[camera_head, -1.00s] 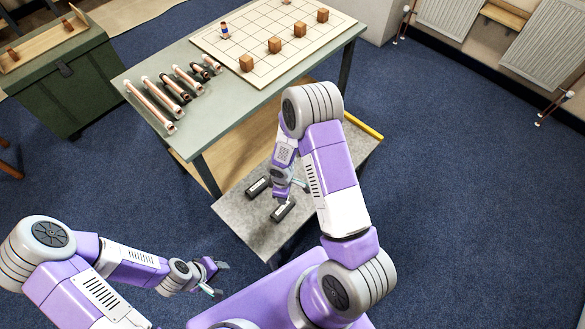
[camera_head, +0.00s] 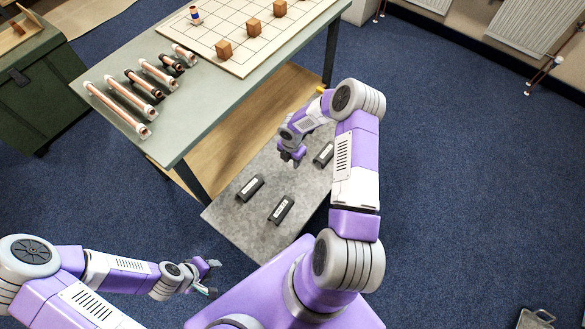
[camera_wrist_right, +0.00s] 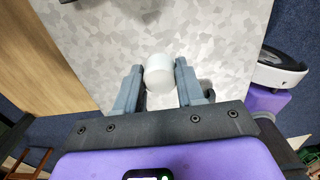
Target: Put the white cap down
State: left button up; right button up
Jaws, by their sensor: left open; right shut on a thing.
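The white cap (camera_wrist_right: 158,73) is between the fingers of my right gripper (camera_wrist_right: 157,88) in the right wrist view. The gripper is shut on it, above the speckled grey top of the low table (camera_wrist_right: 205,25). In the head view my right gripper (camera_head: 291,158) points down over that table (camera_head: 225,215); I cannot make out the cap there. The height of the cap above the surface is hard to tell. My left gripper (camera_head: 211,279) is open and empty, low at the left, away from the table.
Black labelled blocks lie on the low table: one at left (camera_head: 250,187), one in front (camera_head: 282,209), one at right (camera_head: 324,153). Bare surface lies between them. The taller green table (camera_head: 190,110) behind holds copper pipes (camera_head: 117,108) and a gridded board (camera_head: 240,45) with wooden cubes.

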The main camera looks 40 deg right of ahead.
aim_at(292, 172)
jog(key=shift+f+b, duration=0.9)
jog(key=shift+f, duration=2.25)
jog(key=shift+f, duration=0.1)
jog(key=o, duration=1)
